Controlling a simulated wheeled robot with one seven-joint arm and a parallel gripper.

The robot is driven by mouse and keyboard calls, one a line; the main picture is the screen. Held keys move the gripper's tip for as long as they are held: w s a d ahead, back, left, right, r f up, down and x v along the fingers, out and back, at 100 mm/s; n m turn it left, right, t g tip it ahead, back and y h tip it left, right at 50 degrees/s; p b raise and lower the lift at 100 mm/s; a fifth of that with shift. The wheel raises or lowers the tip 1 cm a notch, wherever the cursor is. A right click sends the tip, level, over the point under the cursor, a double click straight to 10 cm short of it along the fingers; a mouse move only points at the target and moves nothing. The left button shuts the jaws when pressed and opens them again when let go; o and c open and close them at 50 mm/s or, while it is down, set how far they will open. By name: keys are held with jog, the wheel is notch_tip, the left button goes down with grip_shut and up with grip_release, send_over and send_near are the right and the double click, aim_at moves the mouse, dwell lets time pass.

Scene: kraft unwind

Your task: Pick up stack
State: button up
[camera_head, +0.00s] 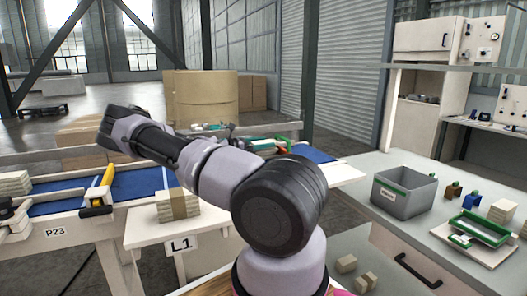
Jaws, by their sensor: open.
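A banded stack (172,207) of pale sheets or boards with a brown band around it sits upright on the white side table marked L1 (150,232). Another pale stack (14,183) stands at the far left on the blue conveyor, and more pale pieces (12,222) lie just below it, cut by the picture edge. My arm reaches up and left above and behind the banded stack, apart from it. My gripper cannot be made out; the arm's far end is dark and turned away.
A yellow-and-black device (98,193) stands on the conveyor (140,186) marked P23. On the right, a bench (388,240) holds a grey bin (404,192), a green-framed tray (478,232) and small blocks. Small wooden blocks (346,264) lie near my base. A large brown roll (201,97) stands behind.

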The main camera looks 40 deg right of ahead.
aim_at(264, 142)
jog(key=c, duration=1.5)
jog(key=shift+r, duration=0.15)
notch_tip(264, 142, up, 18)
jog(key=shift+f, duration=0.15)
